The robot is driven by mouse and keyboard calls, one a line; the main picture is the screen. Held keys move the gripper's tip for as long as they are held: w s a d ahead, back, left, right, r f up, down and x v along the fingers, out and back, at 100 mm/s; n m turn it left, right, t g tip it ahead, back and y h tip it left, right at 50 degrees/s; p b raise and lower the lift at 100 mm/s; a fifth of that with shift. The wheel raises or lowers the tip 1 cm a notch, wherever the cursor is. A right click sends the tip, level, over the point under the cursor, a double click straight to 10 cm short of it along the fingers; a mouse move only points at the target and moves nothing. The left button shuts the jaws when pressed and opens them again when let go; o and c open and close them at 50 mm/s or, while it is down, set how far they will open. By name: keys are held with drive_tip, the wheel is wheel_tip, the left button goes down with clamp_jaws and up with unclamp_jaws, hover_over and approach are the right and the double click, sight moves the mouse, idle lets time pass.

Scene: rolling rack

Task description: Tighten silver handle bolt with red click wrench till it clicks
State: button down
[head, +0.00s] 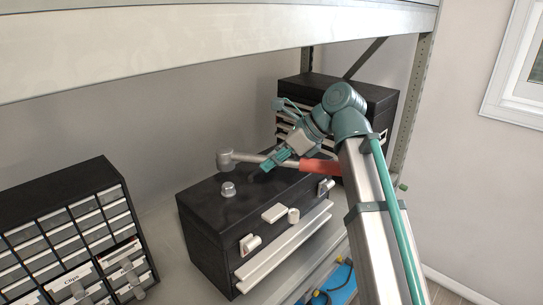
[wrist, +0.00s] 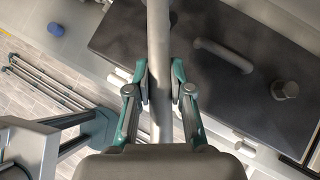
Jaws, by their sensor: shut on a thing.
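The red click wrench shows its red grip (head: 320,167) in the head view, with a silver shaft and a round silver head at the left end. My gripper (head: 278,160) is shut on the silver shaft, above the black toolbox (head: 207,232). The wrist view shows the fingers (wrist: 160,82) on both sides of the grey shaft (wrist: 158,35); the wrench head is outside that view. The silver bolt (head: 228,189) stands on the toolbox lid, below the wrench head and apart from it. A grey bar handle (wrist: 222,55) lies on the lid in the wrist view.
A drawer cabinet (head: 75,220) stands at the left, some drawers pulled out. Another dark tool chest (head: 365,90) stands behind my arm. The shelf beam (head: 200,45) crosses above. Pale blocks and a long rail (head: 285,250) are on the toolbox front.

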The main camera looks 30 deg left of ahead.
drive_tip(key=shift+f, duration=2.05)
drive_tip(key=shift+f, duration=1.7)
drive_tip(key=shift+r, duration=0.1)
drive_tip(key=shift+s+d+m+t, duration=0.2)
drive_tip(key=shift+s+m+t, duration=0.5)
drive_tip(key=shift+s+m, duration=0.3)
drive_tip(key=shift+s+m+t, duration=0.8)
drive_tip(key=shift+s+m, duration=0.2)
drive_tip(key=shift+s, duration=0.15)
drive_tip(key=shift+s+a+m+t+h, duration=0.15)
drive_tip(key=shift+s+a+m+t, duration=0.05)
drive_tip(key=shift+s+m+t, duration=0.4)
drive_tip(key=shift+s+a+m+t+h, duration=0.1)
drive_tip(key=shift+s+a+m+t, duration=0.25)
drive_tip(key=shift+s+m, duration=0.4)
drive_tip(key=shift+s+a+m+t+h, duration=0.1)
drive_tip(key=shift+s+m+t+h, duration=0.05)
drive_tip(key=shift+s+m+t, duration=0.45)
drive_tip(key=shift+w, duration=0.1)
